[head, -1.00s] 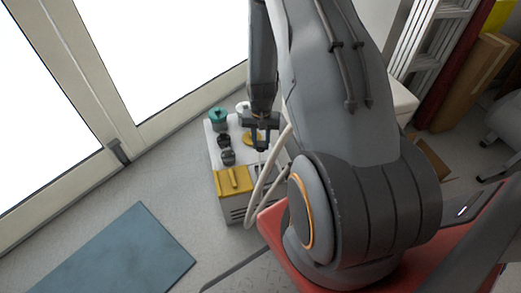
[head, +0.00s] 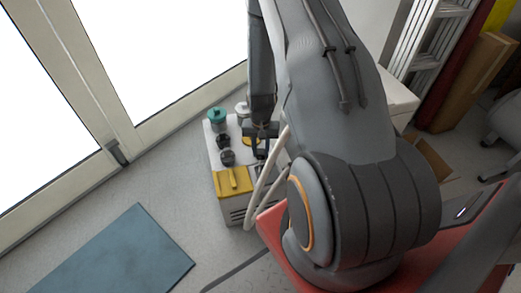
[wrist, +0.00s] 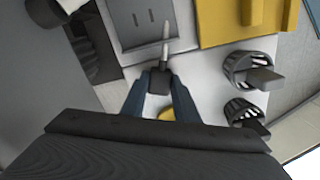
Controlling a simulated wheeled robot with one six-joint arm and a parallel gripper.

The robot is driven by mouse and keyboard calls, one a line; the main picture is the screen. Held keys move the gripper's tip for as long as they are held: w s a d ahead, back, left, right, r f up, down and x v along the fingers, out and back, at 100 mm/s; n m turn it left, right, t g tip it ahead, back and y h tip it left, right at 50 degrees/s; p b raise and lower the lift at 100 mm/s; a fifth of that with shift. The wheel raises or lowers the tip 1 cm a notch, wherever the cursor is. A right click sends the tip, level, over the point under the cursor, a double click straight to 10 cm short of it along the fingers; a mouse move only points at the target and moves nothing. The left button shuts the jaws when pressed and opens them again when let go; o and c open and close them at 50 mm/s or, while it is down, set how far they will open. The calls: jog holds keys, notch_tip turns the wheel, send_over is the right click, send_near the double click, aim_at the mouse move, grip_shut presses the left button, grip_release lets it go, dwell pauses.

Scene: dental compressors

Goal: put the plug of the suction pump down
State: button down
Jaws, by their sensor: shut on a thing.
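In the wrist view my gripper (wrist: 160,95) is shut on a small dark plug (wrist: 159,82), with a pale cord or tip standing out beyond it. The plug is over the white top of the suction pump (wrist: 205,85), near a grey panel with slots (wrist: 140,22). I cannot tell whether the plug touches the surface. In the head view my gripper (head: 261,148) is over the right part of the pump (head: 225,160), beside its yellow front (head: 232,182). The plug is too small to make out there.
Two dark knobs (head: 226,150) and a green-capped jar (head: 217,116) stand on the pump's left side. A pale hose (head: 262,185) curves down its right. A blue mat (head: 120,255) lies on the floor, with glass doors (head: 60,90) behind. A cardboard box (head: 430,155) stands right.

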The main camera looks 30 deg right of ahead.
aim_at(261, 152)
jog(key=c, duration=1.4)
grip_release()
notch_tip(261, 152, up, 13)
jog(key=p, duration=0.4)
jog(key=s+a+r+n, duration=0.3)
jog(key=a+r+n, duration=0.3)
jog(key=a+r, duration=1.25)
jog(key=s+a+r+n, duration=0.2)
jog(key=s+a+r, duration=0.1)
jog(key=s, duration=0.3)
jog(key=s+a+r+n, duration=0.2)
jog(key=s+a+r, duration=0.2)
jog(key=s+a, duration=0.2)
jog(key=s+a+r+n, duration=0.2)
jog(key=s+a+r, duration=0.1)
jog(key=s, duration=0.4)
jog(key=shift+a+r+n+y, duration=0.3)
jog(key=shift+a+r, duration=0.05)
jog(key=shift+a, duration=0.35)
